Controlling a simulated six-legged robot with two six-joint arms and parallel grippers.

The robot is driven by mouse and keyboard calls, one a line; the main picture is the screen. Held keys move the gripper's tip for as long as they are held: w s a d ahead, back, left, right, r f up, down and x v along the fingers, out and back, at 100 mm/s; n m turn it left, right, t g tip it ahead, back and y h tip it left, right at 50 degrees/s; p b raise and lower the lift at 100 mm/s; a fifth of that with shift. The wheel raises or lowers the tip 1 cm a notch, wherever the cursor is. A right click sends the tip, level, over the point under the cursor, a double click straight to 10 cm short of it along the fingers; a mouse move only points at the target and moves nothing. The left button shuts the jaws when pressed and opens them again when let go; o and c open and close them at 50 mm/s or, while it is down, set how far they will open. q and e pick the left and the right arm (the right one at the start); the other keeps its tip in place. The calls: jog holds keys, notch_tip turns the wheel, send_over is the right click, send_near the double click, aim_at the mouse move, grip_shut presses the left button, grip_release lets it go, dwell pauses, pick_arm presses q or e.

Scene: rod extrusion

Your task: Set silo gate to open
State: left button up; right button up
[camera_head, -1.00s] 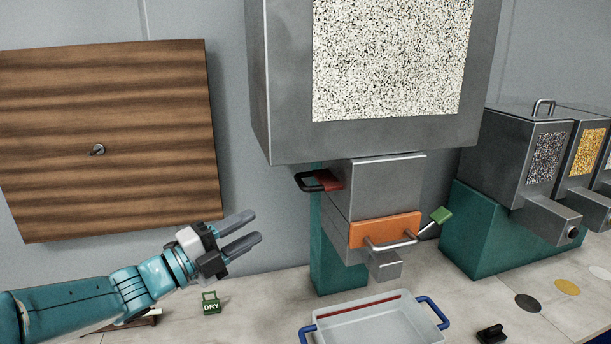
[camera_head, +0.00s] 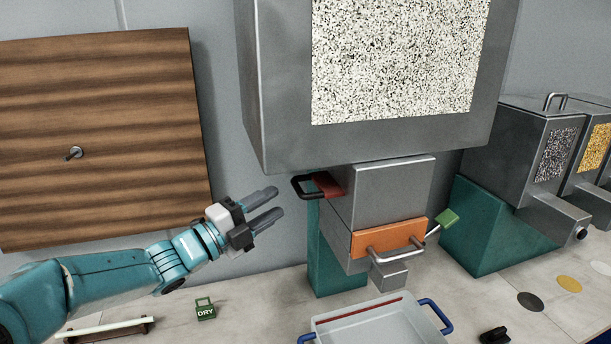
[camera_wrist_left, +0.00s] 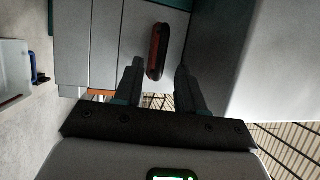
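The silo (camera_head: 280,130) is a large grey hopper with a window full of black and white granules. Below it, a red gate plate with a black loop handle (camera_head: 300,188) sticks out of the left side of the grey throat (camera_head: 390,190). In the left wrist view the red and black handle (camera_wrist_left: 157,50) lies just beyond and between the fingertips. My left gripper (camera_head: 274,204) is open and empty, a little left of and below the handle, and seems apart from it. My right gripper is not in view.
A green DRY tag (camera_head: 205,310) lies on the bench. A wooden board (camera_head: 100,120) hangs left.

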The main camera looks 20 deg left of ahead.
pick_arm(q)
jog(key=p+x, duration=0.3)
jog(key=x, duration=0.6)
jog(key=shift+d+r, duration=0.2)
jog(key=shift+r, duration=0.1)
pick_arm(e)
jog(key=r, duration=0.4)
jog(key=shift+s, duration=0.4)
pick_arm(q)
jog(key=shift+w+f, duration=0.1)
jog(key=shift+f, duration=0.05)
grip_shut()
jog(key=s+a+b, duration=0.3)
jog(key=s+a, duration=0.1)
jog(key=a, duration=0.2)
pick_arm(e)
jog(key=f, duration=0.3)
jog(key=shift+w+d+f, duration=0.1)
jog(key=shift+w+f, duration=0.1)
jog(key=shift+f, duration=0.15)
